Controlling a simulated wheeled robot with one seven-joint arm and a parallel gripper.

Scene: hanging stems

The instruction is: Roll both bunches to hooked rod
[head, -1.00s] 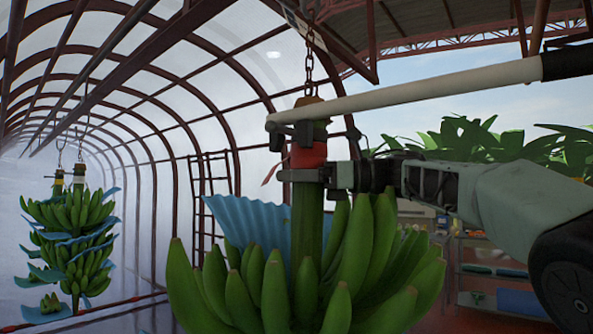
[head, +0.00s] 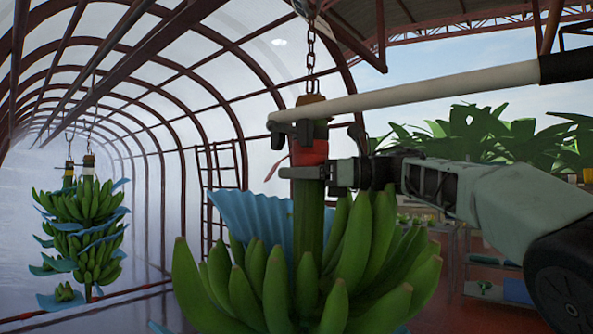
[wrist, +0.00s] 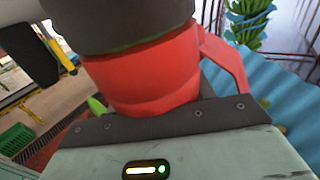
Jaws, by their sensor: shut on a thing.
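A large green banana bunch (head: 285,275) hangs by its thick stem from a chain (head: 310,65) in the middle of the head view. A red band (head: 309,152) wraps the stem. My gripper (head: 308,172) is shut on this stem at or just below the red band. In the wrist view the red band (wrist: 150,80) fills the middle, close to the gripper. Blue wavy sheeting (head: 262,228) sits among the fruit. Farther away on the left, other bunches (head: 82,235) with blue sheets hang from chains. No hooked rod can be made out for certain.
A pale pole (head: 420,98) with a black end crosses above my arm, close to the stem top. A ladder-like frame (head: 220,185) stands behind the bunch. Shelves (head: 490,270) stand at the right. A green crate (wrist: 14,138) shows in the wrist view.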

